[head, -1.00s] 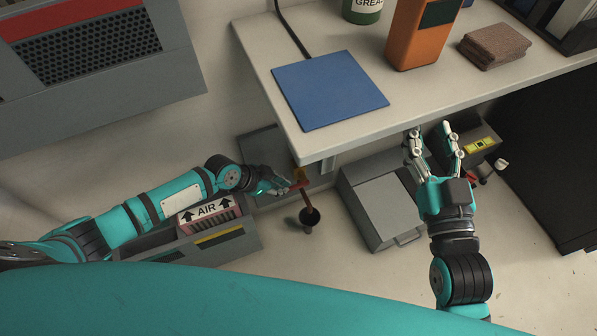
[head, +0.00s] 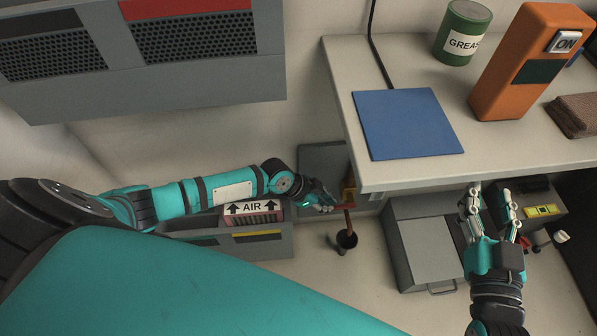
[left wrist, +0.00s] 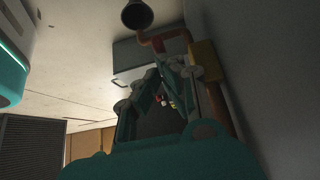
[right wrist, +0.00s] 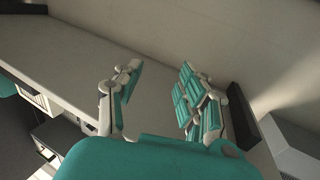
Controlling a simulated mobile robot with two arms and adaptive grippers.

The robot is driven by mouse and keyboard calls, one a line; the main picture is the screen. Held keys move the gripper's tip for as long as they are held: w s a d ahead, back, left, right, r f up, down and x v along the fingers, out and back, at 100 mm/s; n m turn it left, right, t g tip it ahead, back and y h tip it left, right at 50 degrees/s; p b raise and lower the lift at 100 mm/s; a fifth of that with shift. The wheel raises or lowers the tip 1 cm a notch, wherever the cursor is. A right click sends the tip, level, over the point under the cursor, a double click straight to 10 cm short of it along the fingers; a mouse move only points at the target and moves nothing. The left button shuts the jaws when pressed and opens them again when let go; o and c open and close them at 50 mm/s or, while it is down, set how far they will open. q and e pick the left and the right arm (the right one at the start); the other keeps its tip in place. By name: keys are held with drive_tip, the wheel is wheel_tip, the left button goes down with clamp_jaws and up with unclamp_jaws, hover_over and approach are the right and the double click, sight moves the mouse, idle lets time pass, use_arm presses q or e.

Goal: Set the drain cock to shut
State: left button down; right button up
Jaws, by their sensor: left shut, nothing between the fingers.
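The drain cock has a yellow-brass body (head: 349,190) and a red handle (head: 346,207), low on the wall beside the bench. A dark round funnel-like end (head: 347,240) sits below it. My left gripper (head: 330,208) is shut and empty, with its fingertips close beside the red handle; I cannot tell if they touch. In the left wrist view the brass body (left wrist: 206,60) and the dark round end (left wrist: 137,14) lie beyond the fingers (left wrist: 165,78). My right gripper (head: 490,190) is open and empty near the bench's front edge, and its spread fingers show in the right wrist view (right wrist: 155,90).
The bench (head: 330,60) overhangs to the right, carrying a blue mat (head: 405,122), an orange device (head: 520,65) and a green grease tin (head: 462,35). A grey box (head: 430,245) stands under the bench.

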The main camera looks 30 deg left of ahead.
use_arm(q)
wheel_tip(320, 180, up, 2)
drive_tip(key=shift+w+r+p, duration=0.1)
drive_tip(key=shift+r+p, duration=0.05)
drive_tip(key=shift+p, duration=0.75)
drive_tip(key=shift+d+r+p, duration=0.1)
drive_tip(key=shift+r+p, duration=0.75)
drive_tip(key=s+a+r+p, duration=0.1)
drive_tip(key=s+a+r, duration=0.1)
drive_tip(key=s+a, duration=0.3)
drive_tip(key=shift+s+a, duration=0.15)
drive_tip(key=shift+a, duration=1.4)
use_arm(e)
drive_tip(key=s+d+f+g+h, duration=0.2)
drive_tip(key=s+f+g, duration=0.5)
drive_tip(key=s+d+f+g+h, duration=0.1)
drive_tip(key=s+d+f+g, duration=0.2)
drive_tip(key=s+f+g, duration=0.3)
drive_tip(key=shift+s+d+f+m+g+h, duration=0.25)
drive_tip(key=shift+s+f+m+g+h, duration=0.15)
drive_tip(key=shift+s+f, duration=0.85)
use_arm(q)
drive_tip(key=shift+d, duration=0.1)
use_arm(e)
drive_tip(key=shift+d, duration=0.1)
